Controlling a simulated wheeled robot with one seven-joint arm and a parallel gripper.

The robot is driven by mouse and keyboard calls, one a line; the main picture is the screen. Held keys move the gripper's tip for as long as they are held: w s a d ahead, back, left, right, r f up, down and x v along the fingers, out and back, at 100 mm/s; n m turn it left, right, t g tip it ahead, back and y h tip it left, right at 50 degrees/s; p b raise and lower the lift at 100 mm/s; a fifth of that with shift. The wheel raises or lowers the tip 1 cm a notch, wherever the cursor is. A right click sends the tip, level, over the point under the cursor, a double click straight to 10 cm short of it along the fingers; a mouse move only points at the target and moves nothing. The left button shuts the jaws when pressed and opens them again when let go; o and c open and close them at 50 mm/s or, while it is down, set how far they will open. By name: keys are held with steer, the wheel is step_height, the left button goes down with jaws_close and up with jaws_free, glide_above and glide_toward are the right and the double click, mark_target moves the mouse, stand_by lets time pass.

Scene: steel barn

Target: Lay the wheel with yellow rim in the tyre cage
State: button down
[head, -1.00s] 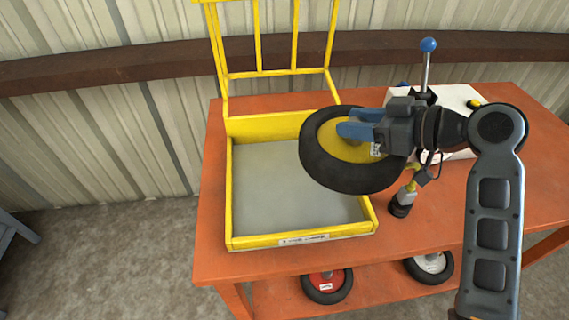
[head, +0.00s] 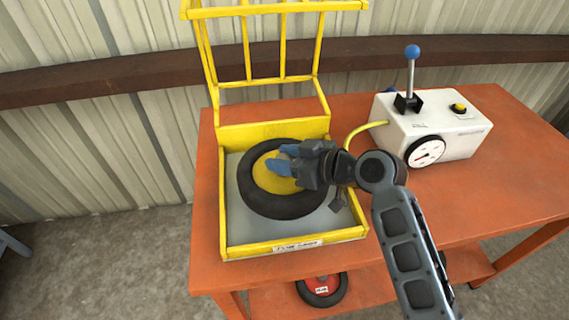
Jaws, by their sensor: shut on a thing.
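The wheel with yellow rim (head: 268,200) has a black tyre and is over the grey floor of the tyre cage. The tyre cage (head: 229,240) is a yellow-edged tray with a raised barred frame at its back. My gripper (head: 284,161) is shut on the wheel at its yellow rim, with blue fingers. The wheel lies about flat inside the tray's edges. I cannot tell whether it touches the floor. My gripper and wrist hide the right part of the rim.
The orange table (head: 440,215) carries the cage and a white box (head: 440,125) with a gauge, a blue-knobbed lever and a yellow hose. A red-rimmed wheel (head: 321,289) is on the lower shelf. The table is clear at the front right.

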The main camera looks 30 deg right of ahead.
steer(key=shift+f, duration=1.1)
steer(key=shift+f, duration=0.15)
steer(key=c, duration=0.6)
jaws_free()
steer(key=b+v, duration=0.1)
steer(key=v, duration=1.1)
steer(key=shift+d, duration=0.1)
